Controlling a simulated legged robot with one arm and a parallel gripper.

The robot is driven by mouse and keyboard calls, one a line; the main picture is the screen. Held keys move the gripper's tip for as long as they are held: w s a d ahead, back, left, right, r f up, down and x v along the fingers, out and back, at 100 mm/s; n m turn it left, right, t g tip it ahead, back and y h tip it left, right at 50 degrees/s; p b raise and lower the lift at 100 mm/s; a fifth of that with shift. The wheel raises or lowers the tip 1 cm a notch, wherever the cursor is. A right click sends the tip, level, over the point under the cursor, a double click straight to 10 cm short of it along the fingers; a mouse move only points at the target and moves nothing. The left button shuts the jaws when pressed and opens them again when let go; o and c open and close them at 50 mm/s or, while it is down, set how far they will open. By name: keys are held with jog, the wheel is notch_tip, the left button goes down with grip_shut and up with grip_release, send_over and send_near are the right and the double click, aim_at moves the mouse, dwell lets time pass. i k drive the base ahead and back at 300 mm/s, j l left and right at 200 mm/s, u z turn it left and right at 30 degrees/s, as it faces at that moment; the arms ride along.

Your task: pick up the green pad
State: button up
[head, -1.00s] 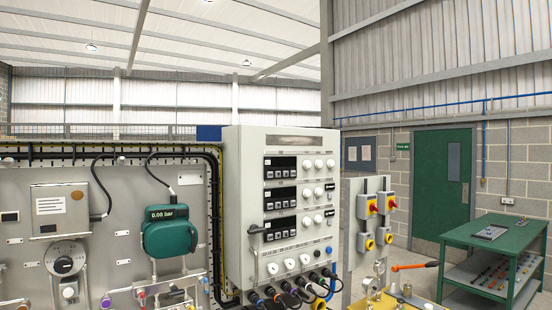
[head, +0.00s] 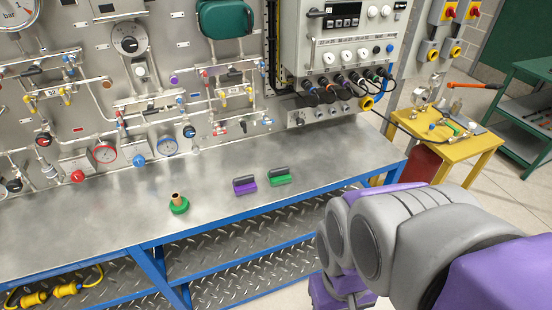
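A green pad (head: 280,177) with a dark grey top part lies on the grey metal bench top (head: 110,215) in the head view, near the front edge. Just left of it lies a similar purple pad (head: 245,186), also with a dark grey top part. My grey and purple arm fills the lower right of the view, to the right of the pads and apart from them. My gripper's fingers do not show.
A green round piece with a brass-coloured stub (head: 179,204) stands on the bench left of the pads. A gauge and valve panel (head: 190,60) rises behind the bench. A yellow table (head: 462,160) with tools and a green table (head: 535,75) stand to the right.

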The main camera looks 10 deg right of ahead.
aim_at(281, 176)
jog(key=i+l, duration=0.15)
jog(key=l, duration=0.2)
jog(key=i+l+u, duration=0.1)
jog(key=l+u, duration=0.15)
jog(key=l, duration=0.15)
jog(key=i+l+u, duration=0.1)
jog(key=l+u, duration=0.4)
jog(key=l, duration=0.25)
jog(key=u, duration=0.8)
jog(key=i+l, duration=0.05)
